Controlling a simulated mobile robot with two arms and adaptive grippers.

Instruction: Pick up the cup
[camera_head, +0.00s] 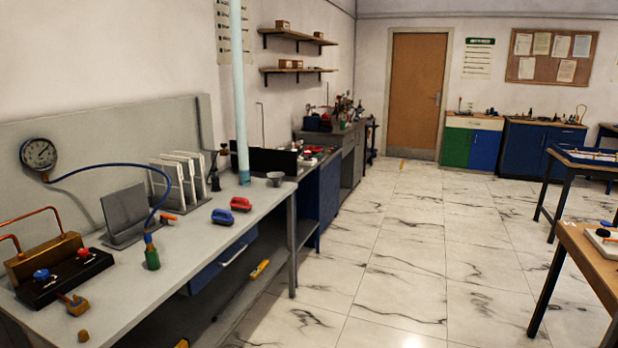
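A small grey cup (276,179), wider at its rim, stands on the grey workbench (185,250) near its far right end. It looks upright, and I cannot see into it clearly. Nothing touches it that I can make out. Neither of my grippers is in view.
A pale blue vertical pipe (239,100) stands left of the cup. Red (241,204) and blue (222,217) handled blocks lie nearer on the bench. A pressure gauge (38,154) with a blue hose stands at the left. Marble floor (400,250) right of the bench is clear.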

